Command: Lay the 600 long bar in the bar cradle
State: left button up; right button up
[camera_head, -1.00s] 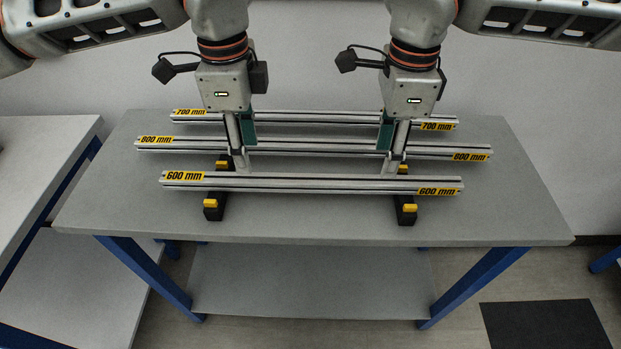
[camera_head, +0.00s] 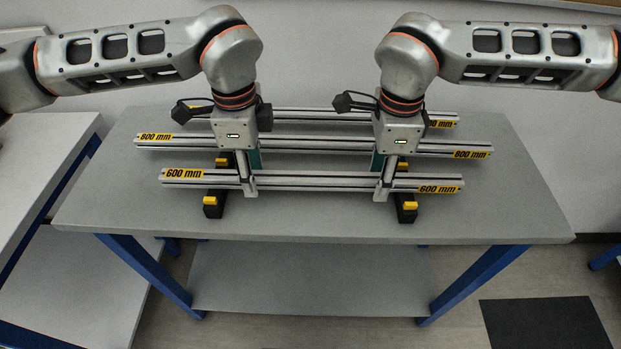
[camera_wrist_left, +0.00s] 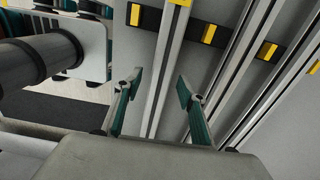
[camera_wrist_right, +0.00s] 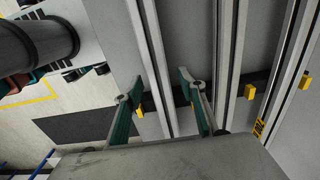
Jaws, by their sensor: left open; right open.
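The 600 mm bar (camera_head: 315,181) lies nearest the table's front edge, with yellow labels at its ends. My left gripper (camera_head: 247,184) is open over its left part; in the left wrist view the bar (camera_wrist_left: 163,75) runs between the spread fingers (camera_wrist_left: 158,90). My right gripper (camera_head: 385,188) is open over its right part; in the right wrist view the bar (camera_wrist_right: 152,60) runs between the fingers (camera_wrist_right: 160,90). I cannot tell whether the fingers touch it. Two black supports with yellow stops, left (camera_head: 213,208) and right (camera_head: 406,213), carry the bar; I cannot identify a separate cradle.
The 800 mm bar (camera_head: 315,144) lies just behind, and another bar (camera_head: 300,115) lies farther back, partly hidden by my arms. The grey table (camera_head: 520,200) is clear to the right and in front. Another table (camera_head: 35,150) stands at the left.

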pick_arm(q)
grip_shut()
pick_arm(e)
grip_shut()
pick_arm(q)
jog(key=shift+r, duration=0.2)
pick_arm(e)
jog(key=shift+r, duration=0.2)
